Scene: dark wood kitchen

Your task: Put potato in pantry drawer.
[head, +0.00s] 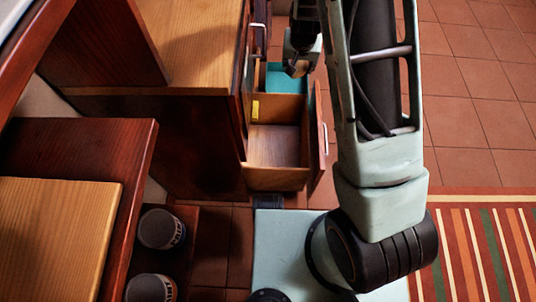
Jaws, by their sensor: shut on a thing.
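An open wooden drawer (277,178) is pulled out to the right from a dark cabinet, and its inside is mostly bare. My gripper (296,69) is just beyond the far end of this drawer, beside a teal surface, and points down. It is shut on a small brownish thing, which I take to be the potato. The fingers and shade hide most of it, so its shape is unclear. I cannot tell how high it is above the drawer. A small yellow item (255,109) shows at the drawer's far left corner.
A teal box or compartment (281,79) lies behind the drawer. A wooden counter (190,40) stands left of it. Two dark round canisters (160,228) are at lower left. Tiled floor (465,120) and a striped rug (480,250) lie open at right.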

